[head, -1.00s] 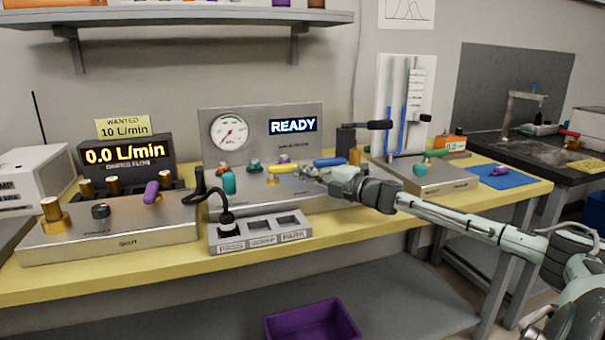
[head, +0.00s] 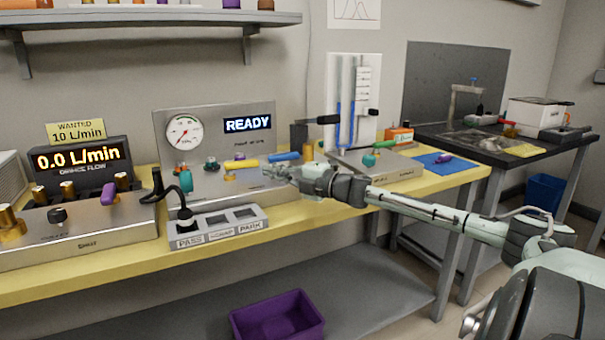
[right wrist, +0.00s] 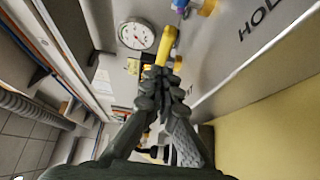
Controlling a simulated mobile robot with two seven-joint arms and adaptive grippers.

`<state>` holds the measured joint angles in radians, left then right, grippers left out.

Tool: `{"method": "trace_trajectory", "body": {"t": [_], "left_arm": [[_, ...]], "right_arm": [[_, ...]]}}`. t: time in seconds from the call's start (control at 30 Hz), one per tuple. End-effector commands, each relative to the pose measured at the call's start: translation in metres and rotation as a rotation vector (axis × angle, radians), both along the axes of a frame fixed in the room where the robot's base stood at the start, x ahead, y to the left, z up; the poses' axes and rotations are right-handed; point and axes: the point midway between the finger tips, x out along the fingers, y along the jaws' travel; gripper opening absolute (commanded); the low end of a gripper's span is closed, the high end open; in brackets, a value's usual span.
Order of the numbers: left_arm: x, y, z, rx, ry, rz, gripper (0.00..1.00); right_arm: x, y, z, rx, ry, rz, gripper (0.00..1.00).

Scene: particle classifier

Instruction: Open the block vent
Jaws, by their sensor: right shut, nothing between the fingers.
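The valve panel (head: 215,119) stands on the bench with a round gauge (head: 185,132) and a lit READY display (head: 248,124). On its base are a yellow lever (head: 240,164), a blue lever (head: 283,156) and a teal knob (head: 185,181). I cannot read which one is labelled as the block vent. My right gripper (head: 272,171) is shut and empty just right of the yellow lever. In the right wrist view, the yellow lever (right wrist: 167,43) lies right at the tips of my shut fingers (right wrist: 160,76); I cannot tell whether they touch. My left gripper is out of view.
A grey PASS/PARK holder (head: 217,236) stands in front of the panel, with a black hose (head: 163,188) to its left. The flow unit (head: 80,165) at left reads 0.0 L/min. A tube stand (head: 352,100) stands behind right. A purple bin (head: 277,318) is below.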

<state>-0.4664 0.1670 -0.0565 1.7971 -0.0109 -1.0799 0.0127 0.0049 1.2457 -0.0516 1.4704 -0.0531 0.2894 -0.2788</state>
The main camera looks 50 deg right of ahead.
Motion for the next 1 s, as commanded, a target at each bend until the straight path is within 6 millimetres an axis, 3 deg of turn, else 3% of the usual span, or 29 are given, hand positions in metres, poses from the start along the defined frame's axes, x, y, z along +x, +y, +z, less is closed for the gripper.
{"method": "trace_trajectory", "body": {"t": [0.03, 0.47, 1.0], "left_arm": [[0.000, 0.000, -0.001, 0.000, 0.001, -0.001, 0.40], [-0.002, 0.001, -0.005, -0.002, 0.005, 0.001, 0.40], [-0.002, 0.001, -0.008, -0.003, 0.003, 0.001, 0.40]], "right_arm": [[-0.007, -0.007, -0.007, 0.001, 0.009, -0.001, 0.00], [-0.045, -0.050, -0.003, 0.002, 0.005, -0.001, 0.00], [-0.049, -0.054, -0.002, 0.002, 0.002, 0.001, 0.00]]}}
